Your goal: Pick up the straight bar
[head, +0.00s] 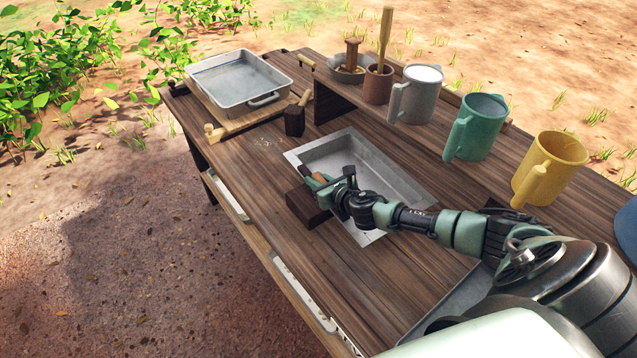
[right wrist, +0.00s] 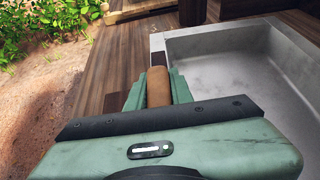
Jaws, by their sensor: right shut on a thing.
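My right gripper (head: 328,186) is shut on a short, rounded brown bar beside the left rim of the sunken metal basin. The bar (right wrist: 158,88) stands between the two green fingers in the right wrist view, with a dark part at its far end. I take it to be the straight bar. A dark wooden block (head: 304,209) is right by the fingers in the head view; I cannot tell whether the bar touches it. The fingers hide part of the bar. My left gripper is not in view.
The metal basin (head: 408,188) is empty. A dark block with a wooden handle (head: 294,121) stands behind it, near a metal tray (head: 240,84) on a board. Grey (head: 415,98), green (head: 478,130) and yellow (head: 548,170) mugs line the raised shelf. The wooden table (head: 340,262) is clear at front.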

